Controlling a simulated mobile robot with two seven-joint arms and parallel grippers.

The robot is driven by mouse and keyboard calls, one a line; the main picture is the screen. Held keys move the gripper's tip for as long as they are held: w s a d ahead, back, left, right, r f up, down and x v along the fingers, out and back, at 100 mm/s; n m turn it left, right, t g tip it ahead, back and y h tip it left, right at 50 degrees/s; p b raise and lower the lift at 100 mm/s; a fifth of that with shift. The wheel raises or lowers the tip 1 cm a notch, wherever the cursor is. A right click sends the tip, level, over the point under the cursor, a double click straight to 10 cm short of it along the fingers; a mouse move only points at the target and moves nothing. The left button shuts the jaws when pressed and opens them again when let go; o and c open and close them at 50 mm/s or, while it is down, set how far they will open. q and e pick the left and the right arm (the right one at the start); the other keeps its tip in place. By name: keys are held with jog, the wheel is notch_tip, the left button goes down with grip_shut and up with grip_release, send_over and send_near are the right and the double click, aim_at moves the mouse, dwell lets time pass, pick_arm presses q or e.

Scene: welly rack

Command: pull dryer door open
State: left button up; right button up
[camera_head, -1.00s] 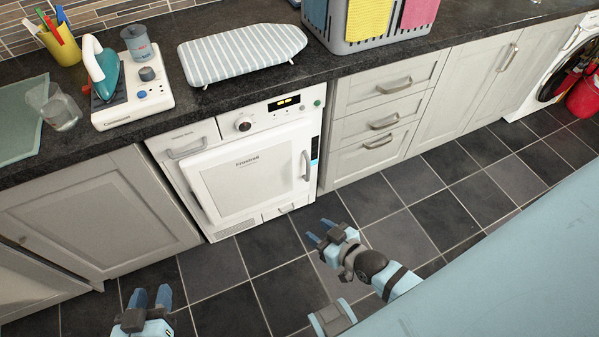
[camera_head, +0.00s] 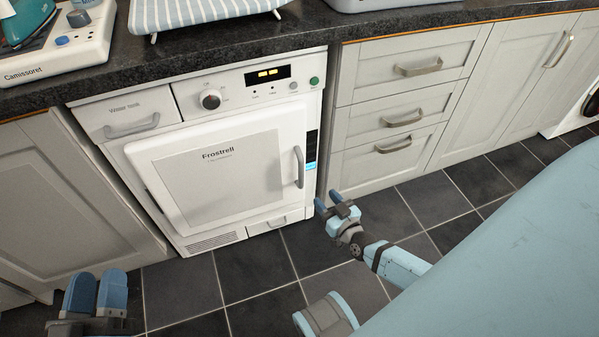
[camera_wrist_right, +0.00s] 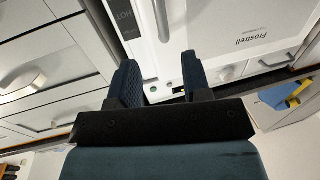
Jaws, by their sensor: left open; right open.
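The white dryer (camera_head: 240,98) stands under the dark worktop. Its door (camera_head: 212,168), marked Frostrell, looks shut, with a grey upright handle (camera_head: 299,167) on its right side. My right gripper (camera_head: 328,203) is open and empty, low in front of the dryer's right edge, below and apart from the handle. In the right wrist view, its two fingers (camera_wrist_right: 160,85) are spread toward the dryer front, and the handle (camera_wrist_right: 162,20) shows beyond them. My left gripper (camera_head: 95,295) is open and empty at the bottom left, away from the dryer.
Grey drawers (camera_head: 402,118) stand right of the dryer and a cupboard (camera_head: 80,205) stands left of it. An ironing board (camera_head: 205,12) and a white appliance base (camera_head: 60,55) are on the worktop (camera_head: 320,40). The tiled floor (camera_head: 265,300) before the dryer is clear.

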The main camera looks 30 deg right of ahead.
aim_at(303, 171)
pick_arm(q)
notch_tip(303, 171, down, 6)
jog(key=g+b, duration=0.2)
jog(key=b, duration=0.2)
jog(key=shift+w+d+f+m, duration=0.15)
jog(key=shift+d+m, duration=0.05)
jog(key=shift+m, duration=0.1)
pick_arm(e)
jog(key=w, duration=1.3)
jog(key=shift+w+d+r, duration=0.1)
jog(key=shift+w+d, duration=0.1)
jog(key=shift+w, duration=0.1)
grip_shut()
